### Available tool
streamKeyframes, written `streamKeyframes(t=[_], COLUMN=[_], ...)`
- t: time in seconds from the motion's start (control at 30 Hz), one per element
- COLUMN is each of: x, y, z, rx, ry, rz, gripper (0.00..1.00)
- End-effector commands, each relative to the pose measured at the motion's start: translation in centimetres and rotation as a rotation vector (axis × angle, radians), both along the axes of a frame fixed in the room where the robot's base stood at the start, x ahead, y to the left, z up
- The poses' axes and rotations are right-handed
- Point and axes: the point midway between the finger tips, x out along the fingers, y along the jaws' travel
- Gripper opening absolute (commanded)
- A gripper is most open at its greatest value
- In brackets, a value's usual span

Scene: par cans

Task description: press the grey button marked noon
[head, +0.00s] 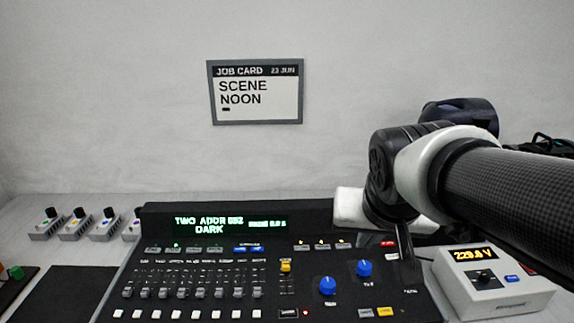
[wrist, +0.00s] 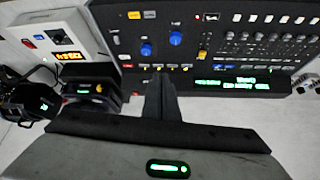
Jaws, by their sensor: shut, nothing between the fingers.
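The lighting console (head: 200,275) stands on the table, and it also shows upside down in the wrist view (wrist: 210,58). A row of small grey buttons (head: 195,249) runs under its display (head: 215,224). Their labels are too small to read, so I cannot tell which is marked noon. A green light shows above one of them. The display reads "TWO ADDR 052" and "DARK". My gripper (head: 408,268) is shut and empty, fingers pointing down over the console's right part, right of the blue knobs (head: 346,277). In the wrist view my gripper (wrist: 160,82) reaches toward the console's back edge.
A job card (head: 255,92) on the wall reads "SCENE NOON". A white meter box (head: 490,285) stands close to the right of the console. Several small knob boxes (head: 75,226) stand at the left. A black lamp (head: 458,114) is behind my arm. Space above the console's left is clear.

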Motion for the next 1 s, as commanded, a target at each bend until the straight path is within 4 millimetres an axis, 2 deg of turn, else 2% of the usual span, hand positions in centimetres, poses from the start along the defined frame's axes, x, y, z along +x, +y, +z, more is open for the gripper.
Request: streamKeyframes(t=[0.03,0.1,0.3,0.4,0.5,0.6,0.7,1.0], x=[2.2,5.3,14.2,18.0,20.9,22.9,24.0,24.7], y=[-0.4,-0.9,-1.1,-0.6,0.0,0.6,1.1,1.4], z=[-1.0,-1.9,-5.9,-8.3,-10.5,-12.1,-13.1,-13.5], rx=[0.005,0.019,0.122,0.210,0.301,0.381,0.436,0.471], ry=[-0.009,-0.043,-0.144,-0.182,-0.211,-0.226,-0.236,-0.243], rz=[-0.040,-0.095,-0.209,-0.248,-0.279,-0.302,-0.316,-0.325], gripper=[0.00,0.00,0.00,0.00,0.00,0.00,0.00,0.00])
